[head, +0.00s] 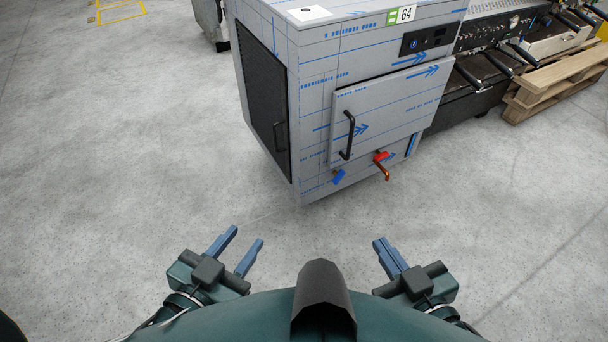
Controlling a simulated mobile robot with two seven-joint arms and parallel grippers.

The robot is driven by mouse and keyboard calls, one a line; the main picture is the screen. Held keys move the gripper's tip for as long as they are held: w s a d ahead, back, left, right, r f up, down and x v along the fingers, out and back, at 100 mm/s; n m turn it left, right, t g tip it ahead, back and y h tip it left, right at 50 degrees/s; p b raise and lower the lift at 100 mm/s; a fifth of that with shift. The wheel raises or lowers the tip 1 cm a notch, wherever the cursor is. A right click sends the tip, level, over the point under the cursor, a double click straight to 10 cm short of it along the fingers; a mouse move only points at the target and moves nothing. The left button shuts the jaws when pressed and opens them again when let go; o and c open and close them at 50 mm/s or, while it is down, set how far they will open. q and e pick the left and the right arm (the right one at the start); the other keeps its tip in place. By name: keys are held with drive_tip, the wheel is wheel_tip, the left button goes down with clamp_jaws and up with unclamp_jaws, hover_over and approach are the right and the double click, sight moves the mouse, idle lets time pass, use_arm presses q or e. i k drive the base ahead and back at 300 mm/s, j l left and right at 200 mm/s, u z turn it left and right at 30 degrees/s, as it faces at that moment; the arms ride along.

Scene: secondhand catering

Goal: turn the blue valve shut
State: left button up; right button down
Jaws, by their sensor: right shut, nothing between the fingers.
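The blue valve (338,177) is a small blue handle low on the front of a film-wrapped steel cabinet (312,110), left of a red valve handle (381,156). It looks tilted; whether it stands open or shut I cannot tell. A copper spout (384,171) hangs below the red handle. My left gripper (243,236) is open and empty, nearer to me and to the left of the blue valve. My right gripper (380,240) is shut and empty, nearer to me and to the right of it. Neither gripper touches the cabinet.
The cabinet has a door with a black handle (347,135) above the valves and a dark side grille (263,95). Coffee machines (490,60) and wooden pallets (545,85) stand at the right. The concrete floor (130,150) is clear at the left and in front.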

sight(339, 175)
drive_tip(key=i+l+u, duration=0.1)
drive_tip(key=l+u, duration=0.7)
drive_tip(key=l, duration=0.15)
drive_tip(key=l+u, duration=0.15)
drive_tip(key=l, duration=0.4)
drive_tip(key=k+l+u, duration=0.15)
drive_tip(key=l, duration=0.4)
drive_tip(key=k+l, duration=0.1)
drive_tip(key=l, duration=0.45)
drive_tip(key=l+u, duration=0.1)
drive_tip(key=l, duration=0.45)
drive_tip(key=i+l, duration=0.1)
drive_tip(key=l, duration=0.9)
drive_tip(key=i+l, duration=0.1)
drive_tip(key=i, duration=0.55)
